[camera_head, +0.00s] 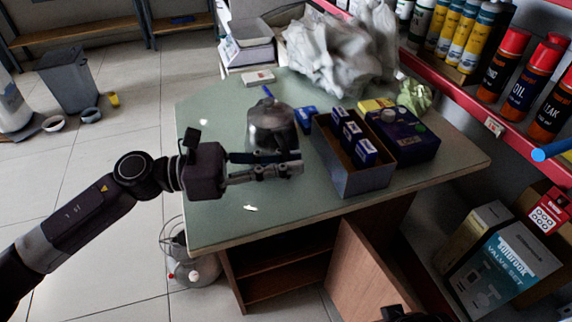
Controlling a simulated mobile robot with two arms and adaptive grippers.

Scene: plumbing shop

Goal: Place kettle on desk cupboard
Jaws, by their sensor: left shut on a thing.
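The kettle (271,124), dark, shiny and rounded with a lid, shows over the left part of the green desk top. My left gripper (292,163) reaches in from the left and is shut on the kettle at its near side; the fingers hide its lower part. I cannot tell whether its base touches the desk. The desk cupboard (228,222) has a green top and a brown wooden body with an open front and a shelf. A dark part at the bottom edge may be my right gripper (398,314); its fingers do not show clearly.
An open box (356,184) with blue packs and a dark purple box (402,134) stand right of the kettle. A crumpled grey bag (335,55) lies at the back. A cupboard door (362,265) hangs open. The desk's left and front are mostly clear.

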